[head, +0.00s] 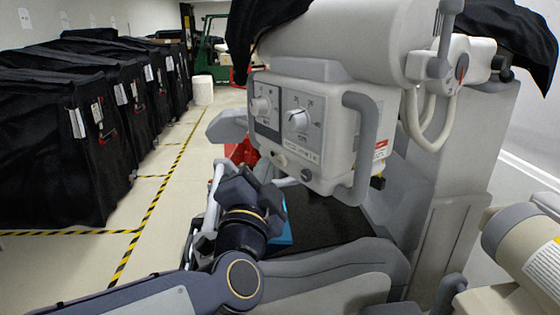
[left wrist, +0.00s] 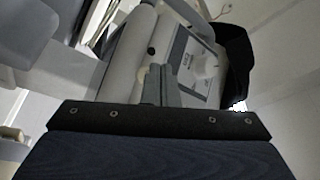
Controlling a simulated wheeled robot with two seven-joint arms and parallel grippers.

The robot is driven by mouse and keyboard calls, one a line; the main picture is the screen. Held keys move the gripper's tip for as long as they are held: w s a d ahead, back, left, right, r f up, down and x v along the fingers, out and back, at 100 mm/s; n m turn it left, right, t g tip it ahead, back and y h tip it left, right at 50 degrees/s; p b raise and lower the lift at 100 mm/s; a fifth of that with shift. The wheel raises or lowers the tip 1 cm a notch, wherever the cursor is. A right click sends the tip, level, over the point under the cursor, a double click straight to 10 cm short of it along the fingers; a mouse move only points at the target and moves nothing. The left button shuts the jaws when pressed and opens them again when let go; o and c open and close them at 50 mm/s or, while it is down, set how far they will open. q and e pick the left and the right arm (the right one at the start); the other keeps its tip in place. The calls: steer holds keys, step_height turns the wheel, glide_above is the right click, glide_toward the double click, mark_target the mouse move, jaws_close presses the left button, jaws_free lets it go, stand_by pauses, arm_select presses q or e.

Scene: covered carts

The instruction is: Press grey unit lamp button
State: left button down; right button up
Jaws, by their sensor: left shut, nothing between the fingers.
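The grey unit (head: 325,125) hangs in the middle of the head view, with two dials on its front panel and a handle on its right side. Low on its front are a pale round button (head: 280,160) and a dark round one (head: 307,176); I cannot tell which is the lamp button. My left gripper (head: 272,180) is just below and in front of that lower edge. In the left wrist view its fingers (left wrist: 160,85) are together and empty, close to the unit's face (left wrist: 180,45). A dark button (left wrist: 151,50) shows just beyond the tips. Contact cannot be told. My right gripper is out of view.
Black covered carts (head: 55,145) line the left side behind yellow-black floor tape (head: 150,210). A grey column (head: 450,190) stands right of the unit. A beige cylindrical part (head: 530,245) is at the lower right. The aisle floor at left is clear.

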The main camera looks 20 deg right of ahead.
arm_select(q)
steer(key=shift+d, duration=0.1)
steer(key=shift+w+d+p, duration=0.1)
steer(key=shift+d+p, duration=0.2)
steer(key=shift+d, duration=0.4)
stand_by(0.6)
steer(key=shift+a, duration=0.8)
steer(key=shift+a, duration=0.1)
steer(key=shift+s+a, duration=0.25)
steer(key=shift+a, duration=0.55)
steer(key=shift+s+a, duration=0.2)
steer(key=shift+a, duration=0.55)
steer(key=shift+s+a, duration=0.25)
steer(key=shift+a, duration=0.55)
